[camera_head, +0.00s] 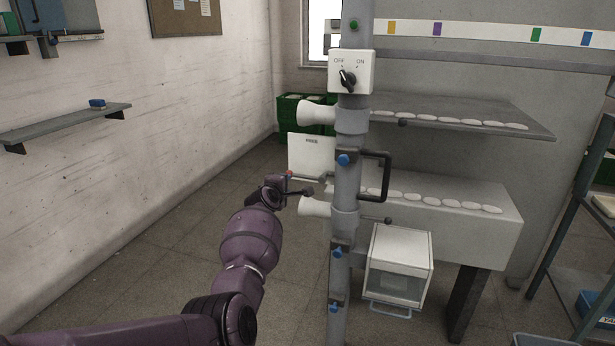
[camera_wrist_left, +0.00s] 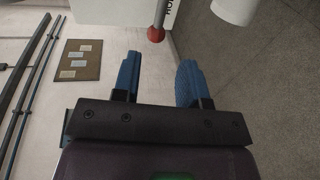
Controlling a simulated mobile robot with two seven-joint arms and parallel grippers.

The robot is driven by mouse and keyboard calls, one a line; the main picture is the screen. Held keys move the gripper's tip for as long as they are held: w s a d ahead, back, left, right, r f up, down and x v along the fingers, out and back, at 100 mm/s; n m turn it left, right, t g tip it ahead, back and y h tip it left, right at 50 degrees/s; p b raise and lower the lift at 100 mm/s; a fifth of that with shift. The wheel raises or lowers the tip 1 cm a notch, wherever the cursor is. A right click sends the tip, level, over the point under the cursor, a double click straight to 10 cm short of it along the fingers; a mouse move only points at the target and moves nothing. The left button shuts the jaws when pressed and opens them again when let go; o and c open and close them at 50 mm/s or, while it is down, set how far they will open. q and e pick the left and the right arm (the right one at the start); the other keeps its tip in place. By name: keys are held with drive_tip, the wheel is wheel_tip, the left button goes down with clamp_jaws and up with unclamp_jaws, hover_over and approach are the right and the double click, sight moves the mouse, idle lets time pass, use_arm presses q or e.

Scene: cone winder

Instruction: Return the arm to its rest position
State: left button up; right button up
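My purple left arm reaches in from the lower left in the head view. Its gripper (camera_head: 297,186) is beside the grey post of the winder (camera_head: 345,205), small and partly hidden by my wrist. In the left wrist view the two blue fingers of the left gripper (camera_wrist_left: 157,78) stand apart with nothing between them. The knob also shows small in the head view (camera_head: 289,173). My right gripper is in neither view.
White cones (camera_head: 314,207) stick out left of the post. A black handle (camera_head: 385,177) and a switch box (camera_head: 351,72) are on the post. A white box (camera_head: 398,263) hangs below. Green crates (camera_head: 290,108) stand behind. The floor left of the post is clear; a wall shelf (camera_head: 65,127) juts out.

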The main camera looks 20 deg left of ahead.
use_arm(q)
wheel_tip(320, 180, up, 8)
drive_tip(key=m+t, duration=0.2)
drive_tip(key=m, duration=0.3)
drive_tip(key=s+m+y, duration=0.1)
drive_tip(key=s+m, duration=0.5)
drive_tip(key=s+d+f+m+g, duration=0.2)
drive_tip(key=s+f, duration=0.8)
drive_tip(key=s, duration=0.5)
drive_tip(key=s+d+f+m+g+h, duration=0.1)
drive_tip(key=s+d+f+m+g, duration=0.1)
drive_tip(key=s+f, duration=0.9)
drive_tip(key=s+d+f+m+g+h, duration=0.1)
drive_tip(key=s+d+f+m+g, duration=0.1)
drive_tip(key=s+f, duration=0.9)
drive_tip(key=s+d+m, duration=0.1)
drive_tip(key=s+m, duration=0.1)
drive_tip(key=s, duration=0.7)
drive_tip(key=shift+s+d+f+m, duration=0.2)
drive_tip(key=shift+d+m, duration=0.05)
drive_tip(key=shift+m, duration=0.15)
